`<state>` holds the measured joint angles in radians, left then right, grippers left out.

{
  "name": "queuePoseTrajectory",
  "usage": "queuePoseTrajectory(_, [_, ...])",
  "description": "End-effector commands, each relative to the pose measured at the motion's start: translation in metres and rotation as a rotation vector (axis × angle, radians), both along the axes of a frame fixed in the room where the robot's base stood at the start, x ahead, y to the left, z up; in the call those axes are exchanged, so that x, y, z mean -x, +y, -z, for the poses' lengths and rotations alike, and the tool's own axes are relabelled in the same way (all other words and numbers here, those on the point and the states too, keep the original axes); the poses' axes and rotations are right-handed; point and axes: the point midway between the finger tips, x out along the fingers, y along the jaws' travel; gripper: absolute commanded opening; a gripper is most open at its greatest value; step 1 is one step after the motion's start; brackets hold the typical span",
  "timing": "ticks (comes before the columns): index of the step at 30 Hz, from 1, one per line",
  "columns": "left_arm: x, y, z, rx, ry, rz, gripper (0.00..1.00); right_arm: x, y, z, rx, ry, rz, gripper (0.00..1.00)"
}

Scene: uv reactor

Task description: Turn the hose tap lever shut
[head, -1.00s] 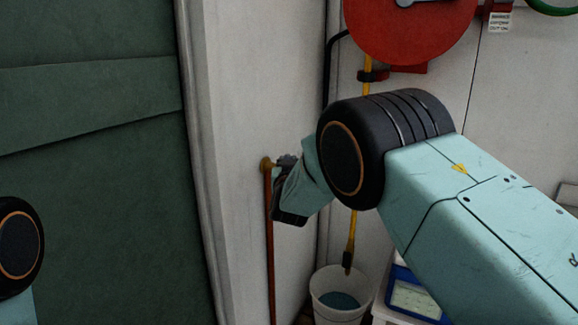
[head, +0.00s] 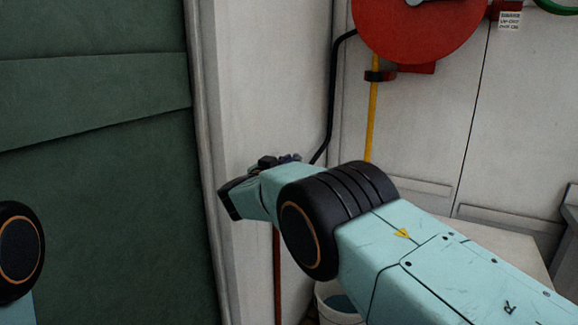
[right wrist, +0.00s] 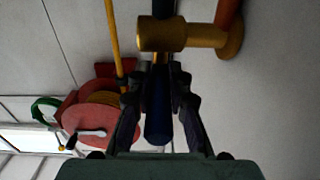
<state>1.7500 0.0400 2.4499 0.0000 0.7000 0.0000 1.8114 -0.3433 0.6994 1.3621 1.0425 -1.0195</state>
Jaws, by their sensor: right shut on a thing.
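In the right wrist view the hose tap has a brass body (right wrist: 180,34) at the top, joined to a copper-coloured pipe. Its dark blue lever (right wrist: 157,118) runs from the body toward my right gripper's palm. My right gripper (right wrist: 159,78) is shut on the lever, with a finger on each side. In the head view my right gripper (head: 277,162) is at the pale wall post, mostly hidden behind my own wrist. The tap body is hidden there, and the pipe (head: 277,275) shows below. My left gripper is out of view; only part of my left arm shows at the left edge.
A red hose reel (head: 418,25) hangs on the back wall with a yellow hose (head: 372,120) below it. A black hose (head: 331,105) runs along the corner. A white bucket (head: 330,312) is partly hidden behind my right arm. A green panel (head: 95,190) fills the left.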

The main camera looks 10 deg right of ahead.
Motion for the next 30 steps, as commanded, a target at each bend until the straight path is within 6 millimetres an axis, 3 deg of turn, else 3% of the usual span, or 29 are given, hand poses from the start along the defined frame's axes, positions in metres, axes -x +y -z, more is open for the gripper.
queuePoseTrajectory(24, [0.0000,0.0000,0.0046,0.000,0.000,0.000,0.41,-0.0018,0.0003,-0.0069,0.004,-0.011,0.047,0.00])
queuePoseTrajectory(25, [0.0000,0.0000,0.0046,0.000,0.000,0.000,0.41,-0.0018,0.0003,-0.0070,0.003,-0.012,0.047,0.20])
queuePoseTrajectory(30, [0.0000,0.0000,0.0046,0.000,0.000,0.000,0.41,-0.0013,0.0004,-0.0048,0.003,-0.008,0.047,0.34])
